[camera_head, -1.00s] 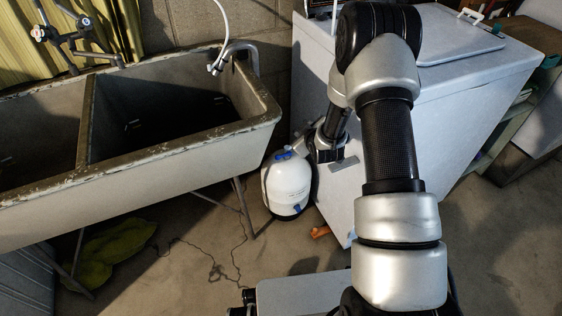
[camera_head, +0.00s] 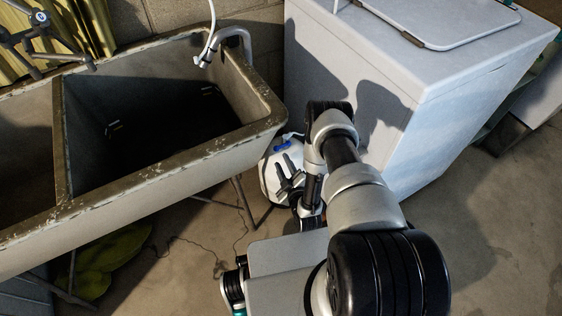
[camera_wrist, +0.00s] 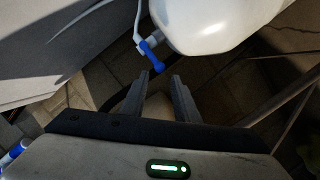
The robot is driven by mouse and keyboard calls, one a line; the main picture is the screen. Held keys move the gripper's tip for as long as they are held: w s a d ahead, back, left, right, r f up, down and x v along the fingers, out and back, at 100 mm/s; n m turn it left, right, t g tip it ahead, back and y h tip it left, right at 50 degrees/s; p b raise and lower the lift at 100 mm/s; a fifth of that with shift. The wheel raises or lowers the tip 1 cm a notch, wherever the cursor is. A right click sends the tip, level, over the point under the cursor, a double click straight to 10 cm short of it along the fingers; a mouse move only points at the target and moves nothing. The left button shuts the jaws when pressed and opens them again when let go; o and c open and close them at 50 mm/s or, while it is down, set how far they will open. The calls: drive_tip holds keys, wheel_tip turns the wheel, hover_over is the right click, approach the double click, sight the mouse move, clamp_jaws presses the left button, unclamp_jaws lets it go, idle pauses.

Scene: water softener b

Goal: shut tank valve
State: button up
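The white tank (camera_head: 270,184) stands on the floor between the sink and the white appliance, with blue parts (camera_head: 283,146) at its top. In the wrist view the tank (camera_wrist: 205,22) fills the top middle. A blue valve handle (camera_wrist: 152,55) on a white fitting with a thin white tube shows beside it. My gripper (camera_head: 287,177) is in front of the tank in the head view and hides part of it. In the wrist view my gripper (camera_wrist: 163,78) has its two fingers apart, with nothing between them. The handle is just beyond the left fingertip; contact is not visible.
The concrete sink (camera_head: 165,150) is left of the tank, with a thin metal leg (camera_head: 242,205) near it. The large white appliance (camera_head: 400,110) stands close on the right. A yellow-green cloth (camera_head: 105,260) lies under the sink. Open floor (camera_head: 480,240) lies at the right.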

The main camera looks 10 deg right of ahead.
sight(276, 150)
drive_tip(key=b+x, duration=0.3)
drive_tip(key=x, duration=0.4)
drive_tip(key=shift+w+d+b, duration=0.1)
drive_tip(key=shift+w+b, duration=0.1)
drive_tip(key=shift+b, duration=0.2)
drive_tip(key=shift+s+r+p, duration=0.15)
drive_tip(key=shift+r+p, duration=0.1)
drive_tip(key=shift+p, duration=0.05)
drive_tip(key=shift+c, duration=2.1)
drive_tip(key=shift+o, duration=0.2)
drive_tip(key=shift+r, duration=0.1)
drive_tip(key=shift+o, duration=0.6)
drive_tip(key=shift+a, duration=0.25)
drive_tip(key=o, duration=0.9)
drive_tip(key=shift+w+f, duration=0.3)
drive_tip(key=shift+f, duration=0.05)
drive_tip(key=shift+s+d, duration=0.15)
drive_tip(key=shift+s, duration=0.1)
